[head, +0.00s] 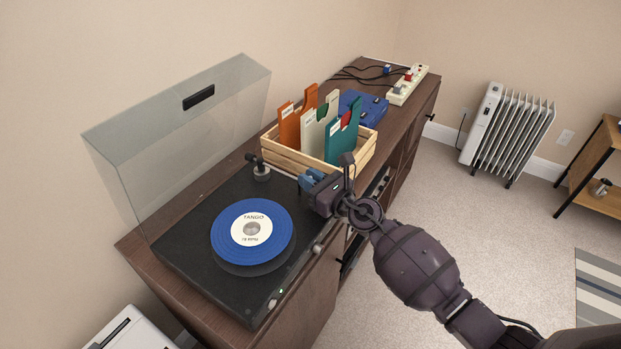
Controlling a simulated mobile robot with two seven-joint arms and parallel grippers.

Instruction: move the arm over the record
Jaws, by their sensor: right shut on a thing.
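The record (272,225), blue with a cream label reading TANGO, lies on the platter of the black turntable (190,262). The tonearm's pivot (261,172) stands at the turntable's back, behind the record. My right gripper (306,181) reaches in from the right to the turntable's right edge, right of the record and not above it. It is shut on what seems to be the tonearm; its jaws hide most of the held part. My left gripper is not in view.
The clear dust cover (190,140) stands open behind the turntable. A wooden crate (285,159) of colored sleeves stands close beyond my gripper. A blue box (364,106) and a power strip (408,86) are farther along the cabinet (422,98).

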